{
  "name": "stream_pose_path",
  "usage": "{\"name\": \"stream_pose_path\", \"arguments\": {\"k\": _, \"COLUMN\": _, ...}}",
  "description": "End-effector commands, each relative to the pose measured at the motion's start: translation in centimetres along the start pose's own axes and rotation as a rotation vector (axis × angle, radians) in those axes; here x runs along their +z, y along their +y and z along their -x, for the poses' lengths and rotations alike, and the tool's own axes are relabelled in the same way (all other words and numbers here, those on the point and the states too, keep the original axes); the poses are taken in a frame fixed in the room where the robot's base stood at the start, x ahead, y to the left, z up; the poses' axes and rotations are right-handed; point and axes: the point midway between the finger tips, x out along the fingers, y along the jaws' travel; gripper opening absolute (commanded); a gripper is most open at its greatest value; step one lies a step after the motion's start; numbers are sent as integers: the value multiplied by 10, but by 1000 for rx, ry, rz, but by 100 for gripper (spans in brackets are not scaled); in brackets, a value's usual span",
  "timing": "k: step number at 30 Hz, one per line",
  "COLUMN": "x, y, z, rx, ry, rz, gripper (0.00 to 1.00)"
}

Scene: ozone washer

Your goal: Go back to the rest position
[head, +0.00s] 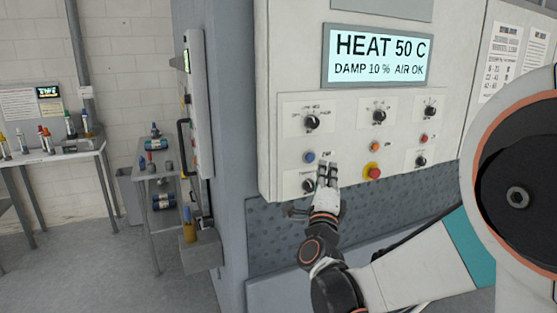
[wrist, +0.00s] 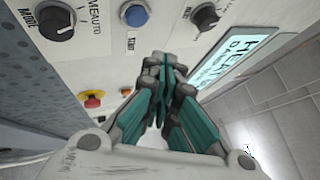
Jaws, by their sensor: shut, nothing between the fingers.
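My gripper (head: 327,170) is shut and empty in front of the lower left part of the washer's control panel (head: 347,110). In the wrist view its fingers (wrist: 162,62) are together, with the tips pointing toward the panel near the blue start button (wrist: 136,14). That blue button (head: 310,157) also shows in the head view, just left of the fingers. I cannot tell whether the fingertips touch the panel. My arm reaches in from the lower right.
The display (head: 377,57) reads HEAT 50 C, DAMP 10 %, AIR OK. A red emergency button (head: 373,171) and several knobs (head: 312,122) surround the gripper.

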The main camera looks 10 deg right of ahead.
Motion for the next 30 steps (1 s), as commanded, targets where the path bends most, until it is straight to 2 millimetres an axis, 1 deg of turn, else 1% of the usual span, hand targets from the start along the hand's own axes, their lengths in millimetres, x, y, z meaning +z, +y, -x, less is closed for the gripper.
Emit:
{"name": "stream_pose_path", "arguments": {"k": 1, "x": 5, "y": -4, "z": 3, "rx": 28, "ry": -37, "rz": 51, "gripper": 0}}
{"name": "stream_pose_path", "arguments": {"k": 5, "x": 22, "y": -10, "z": 17, "rx": 126, "ry": -171, "rz": 238, "gripper": 0}}
{"name": "stream_pose_path", "arguments": {"k": 8, "x": 31, "y": -9, "z": 34, "rx": 204, "ry": -278, "rz": 391, "gripper": 0}}
{"name": "stream_pose_path", "arguments": {"k": 11, "x": 35, "y": -5, "z": 58, "rx": 282, "ry": -386, "rz": 544, "gripper": 0}}
{"name": "stream_pose_path", "arguments": {"k": 14, "x": 32, "y": 1, "z": 87, "rx": 361, "ry": -493, "rz": 699, "gripper": 0}}
{"name": "stream_pose_path", "arguments": {"k": 17, "x": 24, "y": 9, "z": 121, "rx": 442, "ry": -603, "rz": 848, "gripper": 0}}
{"name": "stream_pose_path", "arguments": {"k": 18, "x": 19, "y": 13, "z": 136, "rx": 476, "ry": -646, "rz": 907, "gripper": 0}}
{"name": "stream_pose_path", "arguments": {"k": 20, "x": 10, "y": 18, "z": 159, "rx": 526, "ry": -712, "rz": 994, "gripper": 0}}
{"name": "stream_pose_path", "arguments": {"k": 21, "x": 3, "y": 22, "z": 176, "rx": 561, "ry": -757, "rz": 1051, "gripper": 0}}
{"name": "stream_pose_path", "arguments": {"k": 23, "x": -9, "y": 28, "z": 201, "rx": 615, "ry": -826, "rz": 1134, "gripper": 0}}
{"name": "stream_pose_path", "arguments": {"k": 24, "x": -18, "y": 31, "z": 219, "rx": 651, "ry": -872, "rz": 1187, "gripper": 0}}
{"name": "stream_pose_path", "arguments": {"k": 26, "x": -33, "y": 35, "z": 245, "rx": 706, "ry": -940, "rz": 1265, "gripper": 0}}
{"name": "stream_pose_path", "arguments": {"k": 27, "x": -44, "y": 38, "z": 262, "rx": 744, "ry": -985, "rz": 1312, "gripper": 0}}
{"name": "stream_pose_path", "arguments": {"k": 30, "x": -68, "y": 42, "z": 301, "rx": 828, "ry": -1086, "rz": 1409, "gripper": 0}}
